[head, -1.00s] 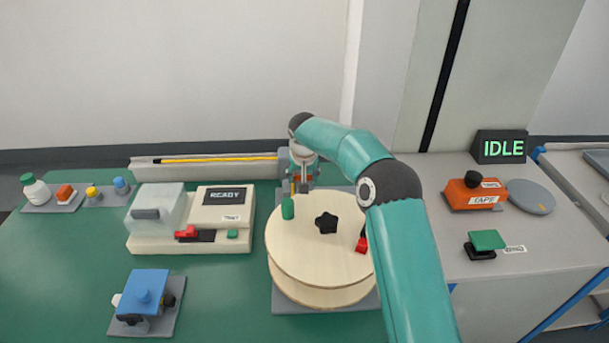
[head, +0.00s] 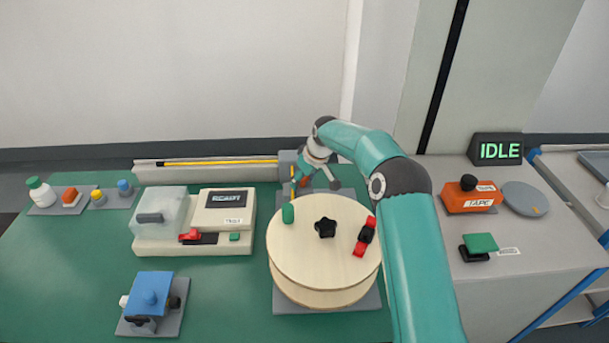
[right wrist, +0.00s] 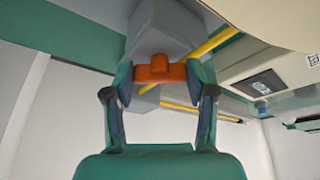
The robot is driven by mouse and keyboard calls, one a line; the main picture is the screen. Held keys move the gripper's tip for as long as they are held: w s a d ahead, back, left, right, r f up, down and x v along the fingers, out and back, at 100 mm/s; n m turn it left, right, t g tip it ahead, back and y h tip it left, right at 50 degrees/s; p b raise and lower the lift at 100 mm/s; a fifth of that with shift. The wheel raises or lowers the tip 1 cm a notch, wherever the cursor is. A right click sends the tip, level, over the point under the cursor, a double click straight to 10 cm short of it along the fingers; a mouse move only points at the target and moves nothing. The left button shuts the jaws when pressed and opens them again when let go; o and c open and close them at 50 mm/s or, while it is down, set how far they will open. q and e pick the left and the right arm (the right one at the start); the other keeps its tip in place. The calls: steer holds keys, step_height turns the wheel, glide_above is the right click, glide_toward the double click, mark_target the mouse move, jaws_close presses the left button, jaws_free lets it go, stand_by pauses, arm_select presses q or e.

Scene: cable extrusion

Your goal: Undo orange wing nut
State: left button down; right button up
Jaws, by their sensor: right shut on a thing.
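The orange wing nut (right wrist: 160,72) sits between the two fingertips of my right gripper (right wrist: 163,80) in the right wrist view, against a grey block (right wrist: 165,30) with a yellow cable (right wrist: 212,40) beside it. My right gripper is shut on the wing nut. In the head view my right gripper (head: 302,182) is tilted at the grey block at the right end of the cable trough (head: 215,172), behind the wooden reel (head: 290,240). The wing nut is mostly hidden there by the gripper. My left gripper is not in view.
A blue clamp block (head: 151,294) is at front left. The green mat (head: 60,265) is bare at left.

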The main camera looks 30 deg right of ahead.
steer(key=n+p, duration=0.1)
steer(key=n+y+p, duration=0.1)
steer(key=n, duration=0.1)
steer(key=shift+d+r+n+g, duration=0.1)
steer(key=shift+d+n+g, duration=0.05)
steer(key=shift+n+g, duration=0.15)
steer(key=shift+n+y+p, duration=0.4)
steer(key=shift+n+p, duration=0.3)
steer(key=shift+n, duration=0.1)
steer(key=shift+n+g+y+p, duration=0.3)
steer(key=shift+n+g+p, duration=0.1)
steer(key=shift+n+p, duration=0.55)
steer(key=shift+f, duration=0.2)
steer(key=o, duration=1.2)
steer(key=shift+c, duration=0.2)
steer(key=shift+r, duration=0.1)
